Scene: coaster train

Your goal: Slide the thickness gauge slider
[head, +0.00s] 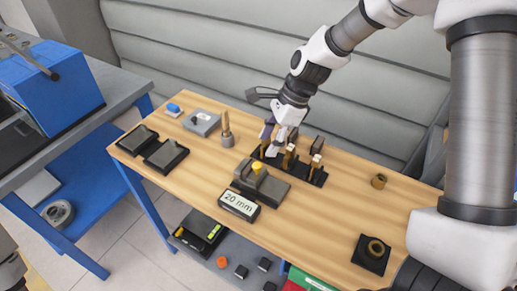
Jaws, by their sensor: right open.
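The thickness gauge (262,188) is a grey block on the wooden table. A yellow knob (257,167) sits on its slider part (246,176), towards the block's left end. A display reading "20 mm" (239,205) stands at its front. My right gripper (276,141) is open and points down behind the gauge, over a black rack with brass-coloured pegs. It is apart from the yellow knob. Whether its fingers touch a peg is unclear. My left gripper is not in view.
The black rack (318,178) stands just behind the gauge. Two black trays (165,154), a grey box (200,122) and a cylindrical holder (227,140) are to the left. A black block with a ring (372,252) lies front right. The table's right middle is mostly clear.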

